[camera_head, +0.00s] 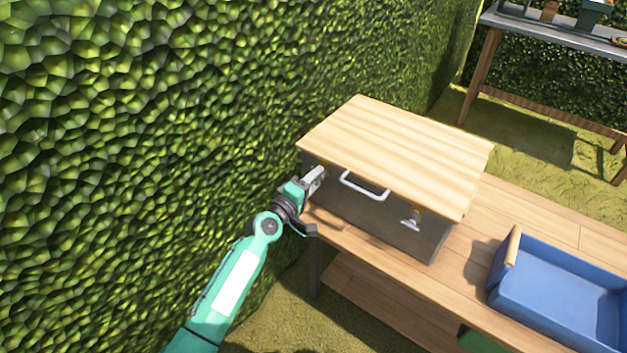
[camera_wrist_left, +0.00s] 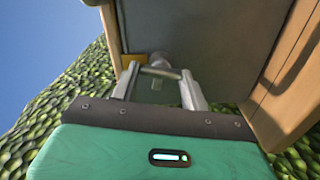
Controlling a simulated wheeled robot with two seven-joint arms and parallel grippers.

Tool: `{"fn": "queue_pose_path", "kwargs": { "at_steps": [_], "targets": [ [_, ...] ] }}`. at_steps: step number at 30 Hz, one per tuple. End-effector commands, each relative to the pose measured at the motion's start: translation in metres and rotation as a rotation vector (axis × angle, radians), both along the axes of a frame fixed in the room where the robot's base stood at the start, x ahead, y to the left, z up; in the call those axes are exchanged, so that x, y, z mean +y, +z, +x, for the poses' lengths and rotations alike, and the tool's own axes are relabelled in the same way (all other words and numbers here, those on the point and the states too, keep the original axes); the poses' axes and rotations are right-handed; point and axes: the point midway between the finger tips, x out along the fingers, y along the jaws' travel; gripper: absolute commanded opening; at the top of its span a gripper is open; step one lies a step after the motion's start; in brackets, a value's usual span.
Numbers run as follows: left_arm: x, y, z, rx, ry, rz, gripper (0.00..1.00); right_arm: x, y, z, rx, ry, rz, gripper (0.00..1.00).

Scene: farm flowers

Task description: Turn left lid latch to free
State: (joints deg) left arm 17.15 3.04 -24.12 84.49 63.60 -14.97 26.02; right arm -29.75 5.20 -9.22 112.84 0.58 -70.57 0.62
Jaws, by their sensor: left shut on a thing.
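A grey box (camera_head: 375,216) with a light wooden lid (camera_head: 395,150) stands on a wooden bench, its lid down. My left gripper (camera_head: 322,172) is at the left end of the box front, just under the lid edge. It is shut on the left lid latch, which is mostly hidden by the fingers in the head view. In the left wrist view the gripper (camera_wrist_left: 160,72) closes around the grey latch knob (camera_wrist_left: 157,60), next to a yellow plate (camera_wrist_left: 131,62). The right latch (camera_head: 411,218) hangs on the box front. My right gripper is not in view.
A white handle (camera_head: 362,187) sits on the box front between the latches. A blue tray (camera_head: 560,290) is on the bench (camera_head: 480,250) to the right. A tall hedge (camera_head: 150,130) rises close beside my left arm. Another table (camera_head: 560,38) stands at the back right.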

Motion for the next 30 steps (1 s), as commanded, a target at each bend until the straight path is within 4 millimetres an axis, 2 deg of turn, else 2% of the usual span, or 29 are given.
{"fn": "queue_pose_path", "kwargs": {
  "at_steps": [12, 29, 30],
  "targets": [
    [0.0002, -0.0007, 0.0001, 0.109, 0.0, -0.15, 0.23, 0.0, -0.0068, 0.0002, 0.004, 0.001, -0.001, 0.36],
    [0.0003, -0.0009, 0.0002, 0.124, 0.001, -0.171, 0.23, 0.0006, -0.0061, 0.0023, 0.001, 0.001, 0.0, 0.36],
    [0.0003, -0.001, 0.0002, 0.123, 0.001, -0.17, 0.53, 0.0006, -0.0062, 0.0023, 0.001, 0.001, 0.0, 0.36]
  ]
}}
